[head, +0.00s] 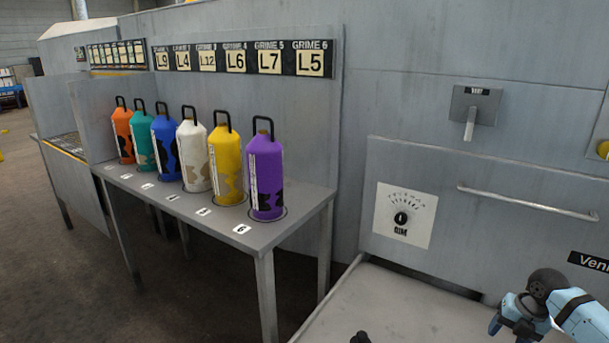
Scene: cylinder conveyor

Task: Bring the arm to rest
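A blue and black part of my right arm (560,305) shows at the lower right, in front of the grey machine. Its gripper's fingertips cannot be made out clearly. A small dark piece shows at the bottom edge near the middle; I cannot tell what it is. My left gripper is not in view. Several cylinders with black handles stand upright in a row on the metal table (300,205): orange (122,133), teal (144,147), blue (165,150), white (194,155), yellow (228,165) and purple (265,177). No gripper touches them.
A sign strip (240,58) with grime labels hangs above the table. The grey machine has a dial panel (403,215), a lever (470,125) and a horizontal handle bar (528,203). A pale flat surface (390,310) lies below the dial. Open floor (40,240) is at the left.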

